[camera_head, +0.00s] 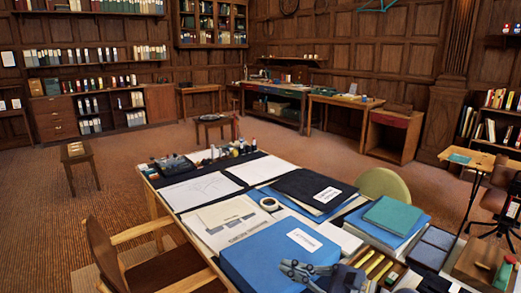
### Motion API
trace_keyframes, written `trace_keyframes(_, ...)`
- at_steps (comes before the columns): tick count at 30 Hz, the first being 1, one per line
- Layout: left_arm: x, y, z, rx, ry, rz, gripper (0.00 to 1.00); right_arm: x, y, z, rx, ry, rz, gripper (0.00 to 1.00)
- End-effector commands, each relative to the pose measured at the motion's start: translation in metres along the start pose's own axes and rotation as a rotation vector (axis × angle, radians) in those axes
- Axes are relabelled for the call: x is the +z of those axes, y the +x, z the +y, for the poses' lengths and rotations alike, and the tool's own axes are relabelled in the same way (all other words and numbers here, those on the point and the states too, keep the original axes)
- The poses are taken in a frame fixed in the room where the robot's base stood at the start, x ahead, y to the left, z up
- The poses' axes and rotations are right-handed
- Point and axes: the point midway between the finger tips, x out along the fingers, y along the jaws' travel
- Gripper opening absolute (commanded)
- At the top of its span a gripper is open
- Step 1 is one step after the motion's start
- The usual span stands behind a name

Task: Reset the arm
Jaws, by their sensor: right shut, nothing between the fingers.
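My right gripper (287,268) shows at the bottom centre of the head view, grey, with its fingers pointing left. It is shut and holds nothing. It is over the near edge of a blue folder (262,258) on the drafting table; I cannot tell whether it touches the folder. My left gripper is not in view.
The drafting table holds white drawing sheets (200,189), a black folder (302,186), a teal book (392,215), a tape roll (269,204) and small bottles along its far edge. A wooden armchair (162,268) stands at the left. The carpet (40,220) beyond is mostly clear.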

Motion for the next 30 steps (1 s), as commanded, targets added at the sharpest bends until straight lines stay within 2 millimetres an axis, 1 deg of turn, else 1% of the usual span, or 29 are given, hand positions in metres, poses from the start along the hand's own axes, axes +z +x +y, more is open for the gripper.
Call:
trace_keyframes(1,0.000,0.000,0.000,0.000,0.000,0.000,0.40,0.011,0.003,-0.002,-0.074,0.135,-0.050,0.00)
trace_keyframes(3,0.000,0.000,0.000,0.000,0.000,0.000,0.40,0.023,0.001,-0.011,-0.182,0.336,-0.114,0.00)
trace_keyframes(5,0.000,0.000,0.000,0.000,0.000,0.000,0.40,0.028,-0.004,-0.020,-0.274,0.515,-0.168,0.00)
trace_keyframes(6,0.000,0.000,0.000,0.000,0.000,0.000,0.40,0.029,-0.008,-0.026,-0.334,0.634,-0.203,0.00)
trace_keyframes(8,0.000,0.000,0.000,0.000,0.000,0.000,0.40,0.027,-0.018,-0.034,-0.425,0.815,-0.253,0.00)
trace_keyframes(10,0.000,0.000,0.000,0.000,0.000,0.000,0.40,0.019,-0.031,-0.040,-0.531,1.029,-0.310,0.00)
trace_keyframes(12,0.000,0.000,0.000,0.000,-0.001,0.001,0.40,0.005,-0.047,-0.043,-0.640,1.243,-0.363,0.00)
trace_keyframes(14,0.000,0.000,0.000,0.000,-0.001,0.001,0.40,-0.010,-0.061,-0.041,-0.735,1.424,-0.406,0.00)
trace_keyframes(15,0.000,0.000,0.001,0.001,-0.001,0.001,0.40,-0.021,-0.072,-0.038,-0.800,1.544,-0.436,0.00)
trace_keyframes(17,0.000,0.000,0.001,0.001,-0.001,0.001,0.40,-0.039,-0.088,-0.029,-0.901,1.720,-0.477,0.00)
trace_keyframes(18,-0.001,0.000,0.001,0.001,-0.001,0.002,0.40,-0.052,-0.099,-0.021,-0.972,1.836,-0.504,0.00)
trace_keyframes(20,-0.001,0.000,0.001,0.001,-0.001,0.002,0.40,-0.071,-0.116,-0.005,-1.084,2.005,-0.543,0.00)
trace_keyframes(21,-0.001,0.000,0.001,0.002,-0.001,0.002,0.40,-0.083,-0.126,0.009,-1.162,2.114,-0.568,0.00)
trace_keyframes(23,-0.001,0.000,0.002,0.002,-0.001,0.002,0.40,-0.099,-0.143,0.032,-1.286,2.271,-0.606,0.00)
trace_keyframes(24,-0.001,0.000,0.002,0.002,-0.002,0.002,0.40,-0.109,-0.154,0.049,-1.374,2.369,-0.630,0.00)
trace_keyframes(26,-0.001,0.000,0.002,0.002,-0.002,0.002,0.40,-0.122,-0.169,0.079,-1.515,2.510,-0.664,0.00)
trace_keyframes(27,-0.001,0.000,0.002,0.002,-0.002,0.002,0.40,-0.128,-0.179,0.100,-1.615,2.595,-0.685,0.00)
trace_keyframes(28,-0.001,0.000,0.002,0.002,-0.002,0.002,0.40,-0.131,-0.186,0.115,1.605,-2.521,0.665,0.00)
trace_keyframes(29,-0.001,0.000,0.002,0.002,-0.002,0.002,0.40,-0.134,-0.193,0.131,1.588,-2.431,0.642,0.00)
trace_keyframes(30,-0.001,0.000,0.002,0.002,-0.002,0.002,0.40,-0.136,-0.201,0.151,1.567,-2.321,0.613,0.00)
